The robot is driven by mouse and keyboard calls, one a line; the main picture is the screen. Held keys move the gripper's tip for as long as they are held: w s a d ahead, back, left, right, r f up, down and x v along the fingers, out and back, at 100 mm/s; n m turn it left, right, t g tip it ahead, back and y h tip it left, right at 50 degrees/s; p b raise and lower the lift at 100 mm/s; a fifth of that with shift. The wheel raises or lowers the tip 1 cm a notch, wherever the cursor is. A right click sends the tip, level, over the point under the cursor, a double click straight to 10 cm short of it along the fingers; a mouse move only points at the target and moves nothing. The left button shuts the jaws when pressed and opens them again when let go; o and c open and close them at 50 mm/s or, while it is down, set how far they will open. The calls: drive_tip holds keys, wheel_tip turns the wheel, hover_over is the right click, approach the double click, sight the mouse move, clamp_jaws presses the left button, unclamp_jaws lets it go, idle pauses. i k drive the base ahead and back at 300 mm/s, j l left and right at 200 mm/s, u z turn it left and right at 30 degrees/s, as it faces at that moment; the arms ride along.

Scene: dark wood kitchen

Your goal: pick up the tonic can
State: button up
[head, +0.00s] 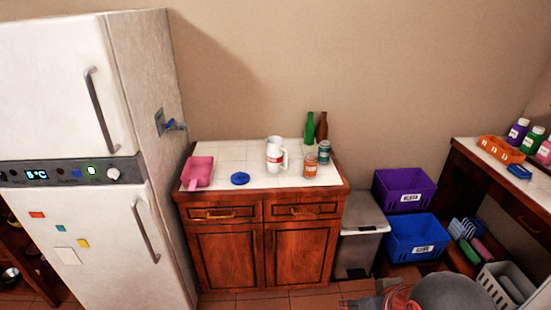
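Two cans stand upright on the white tiled top of the wooden cabinet (245,179), near its right side. One is an orange can (310,165), closer to the front. The other is a teal can (324,152), just behind it and to the right. Their labels are too small to read, so I cannot tell which is the tonic can.
A blue disc (240,178) and pink scoop-like container (197,172) lie left. The fridge (75,160) flanks the cabinet; a bin (360,245) stands right.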

sight(311, 160)
drive_tip(key=i+j+z, duration=0.15)
drive_tip(key=z, duration=0.3)
drive_tip(key=i+j+z, duration=0.1)
drive_tip(key=z, duration=0.3)
drive_tip(key=j+z, duration=0.3)
drive_tip(key=z, duration=0.15)
drive_tip(key=i+j+z, duration=0.2)
drive_tip(key=j, duration=1)
drive_tip(key=j+z, duration=0.25)
drive_tip(key=j, duration=0.95)
